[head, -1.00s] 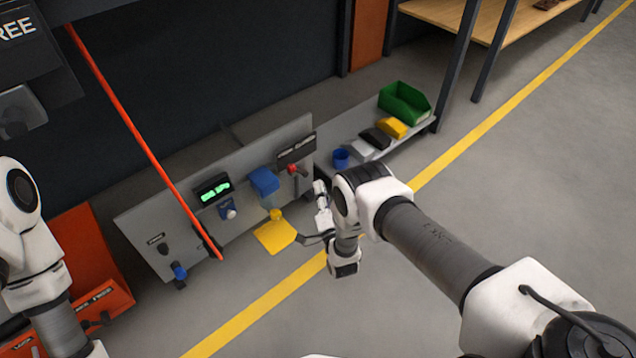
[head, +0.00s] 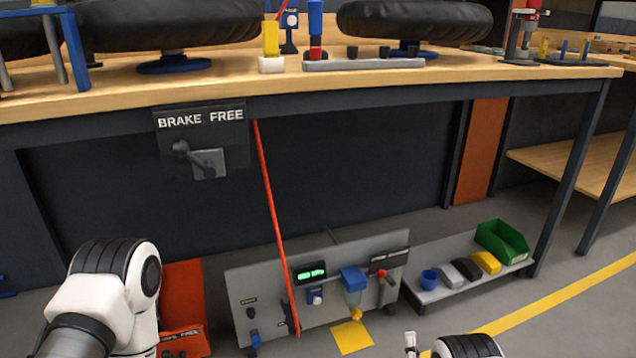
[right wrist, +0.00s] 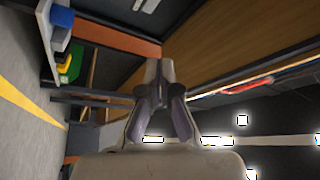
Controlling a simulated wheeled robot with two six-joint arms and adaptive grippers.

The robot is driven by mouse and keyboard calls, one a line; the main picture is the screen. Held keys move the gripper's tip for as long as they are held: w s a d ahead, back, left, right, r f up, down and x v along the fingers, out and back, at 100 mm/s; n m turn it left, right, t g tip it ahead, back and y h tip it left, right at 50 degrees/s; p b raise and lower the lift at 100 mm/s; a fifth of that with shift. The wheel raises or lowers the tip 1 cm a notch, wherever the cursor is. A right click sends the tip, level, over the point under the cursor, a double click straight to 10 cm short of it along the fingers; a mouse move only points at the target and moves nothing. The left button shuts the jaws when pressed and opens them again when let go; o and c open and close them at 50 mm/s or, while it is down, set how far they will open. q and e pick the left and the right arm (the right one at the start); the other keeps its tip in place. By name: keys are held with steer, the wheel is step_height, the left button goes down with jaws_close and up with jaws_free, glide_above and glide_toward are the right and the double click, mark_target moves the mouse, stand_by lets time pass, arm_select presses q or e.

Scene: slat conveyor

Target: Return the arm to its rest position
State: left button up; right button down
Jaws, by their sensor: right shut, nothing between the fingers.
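My right arm shows at the bottom edge of the head view, with a white rounded joint (head: 468,346) and a small pale part beside it, mostly cut off. In the right wrist view my right gripper (right wrist: 160,88) is shut, its fingertips together with nothing between them. It is clear of any object there. My left arm (head: 105,300) shows at the lower left of the head view; its gripper is out of frame.
A workbench (head: 330,88) with black tyres on top spans the head view. Below stand a grey panel (head: 240,290) with controls, a red bar (head: 270,200), and a low shelf (head: 430,293) with a green bin (head: 502,240). Open floor lies at the right.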

step_height(320, 180, up, 8)
steer(key=w+d+r+p, duration=0.1)
steer(key=w+d+p, duration=0.1)
steer(key=w, duration=0.1)
steer(key=s+f+n+g+p, duration=0.1)
steer(key=s+f+n+g, duration=0.45)
steer(key=s, duration=0.85)
steer(key=s+f+n+g+y, duration=0.1)
steer(key=s+n+g, duration=0.1)
steer(key=s+g, duration=0.85)
steer(key=s+f+n+g+p, duration=0.1)
steer(key=s+f+n+g, duration=0.3)
steer(key=s, duration=1.3)
arm_select(q)
step_height(320, 180, up, 42)
steer(key=p, duration=3.7)
steer(key=shift+p, duration=0.4)
arm_select(e)
step_height(320, 180, up, 39)
steer(key=g, duration=0.1)
steer(key=shift+a+n, duration=0.15)
steer(key=shift+n, duration=0.3)
